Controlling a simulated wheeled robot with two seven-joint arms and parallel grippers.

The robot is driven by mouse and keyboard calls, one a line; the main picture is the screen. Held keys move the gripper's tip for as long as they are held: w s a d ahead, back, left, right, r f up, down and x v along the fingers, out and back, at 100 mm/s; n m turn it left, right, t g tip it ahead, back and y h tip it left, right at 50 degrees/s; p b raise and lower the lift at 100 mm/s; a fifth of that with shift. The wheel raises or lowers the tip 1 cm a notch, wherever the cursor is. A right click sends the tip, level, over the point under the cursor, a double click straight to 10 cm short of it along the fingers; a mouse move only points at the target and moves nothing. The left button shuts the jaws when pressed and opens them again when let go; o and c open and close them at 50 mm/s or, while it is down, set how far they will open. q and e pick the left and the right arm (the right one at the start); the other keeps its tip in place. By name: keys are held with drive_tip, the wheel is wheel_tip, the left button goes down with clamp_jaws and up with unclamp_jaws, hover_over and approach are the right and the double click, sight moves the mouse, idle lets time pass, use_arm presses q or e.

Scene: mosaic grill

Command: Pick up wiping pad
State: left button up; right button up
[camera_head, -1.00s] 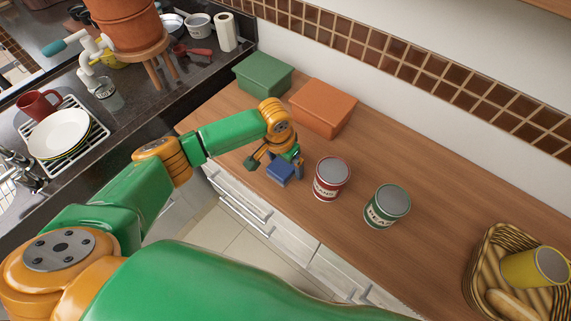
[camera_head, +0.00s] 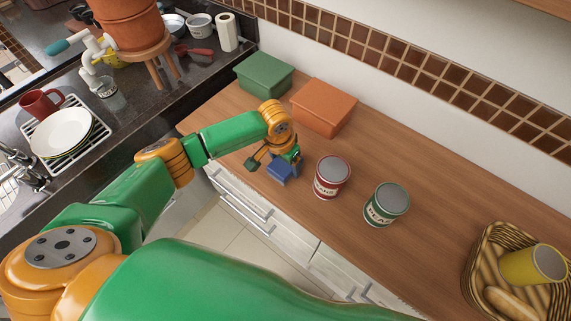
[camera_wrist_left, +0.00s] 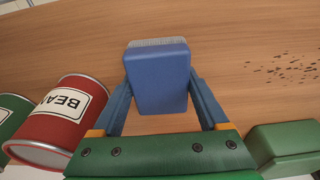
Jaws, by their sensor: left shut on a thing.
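The blue wiping pad (camera_head: 279,172) is by the front edge of the wooden counter, just left of the red bean can. In the left wrist view the pad (camera_wrist_left: 158,80) fills the space between the fingers, with a pale bristly or spongy strip along its far edge. My left gripper (camera_head: 284,164) is shut on the pad, a finger against each side. Whether the pad touches the counter is hard to tell. My right gripper is not in view.
A red bean can (camera_head: 331,178) and a green can (camera_head: 386,205) stand right of the gripper. Green (camera_head: 264,76) and orange (camera_head: 323,108) boxes sit behind it. A wicker basket (camera_head: 478,262) is at far right. Dark specks (camera_wrist_left: 285,68) lie on the counter.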

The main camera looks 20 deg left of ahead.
sight(282, 173)
use_arm(q)
drive_tip(key=shift+w+r, duration=0.1)
wheel_tip(282, 173, up, 3)
drive_tip(key=shift+f+b, duration=0.1)
drive_tip(key=shift+b, duration=0.65)
drive_tip(key=s+r, duration=0.2)
drive_tip(key=r, duration=0.1)
drive_tip(key=s+r, duration=0.1)
drive_tip(key=r, duration=0.1)
drive_tip(key=shift+s+d, duration=0.1)
drive_tip(key=shift+s, duration=0.2)
drive_tip(key=s+r+p, duration=0.1)
drive_tip(key=s+r, duration=0.4)
drive_tip(key=s, duration=0.5)
drive_tip(key=shift+s+d+r, duration=0.2)
drive_tip(key=shift+s+r, duration=0.05)
drive_tip(key=shift+s, duration=0.05)
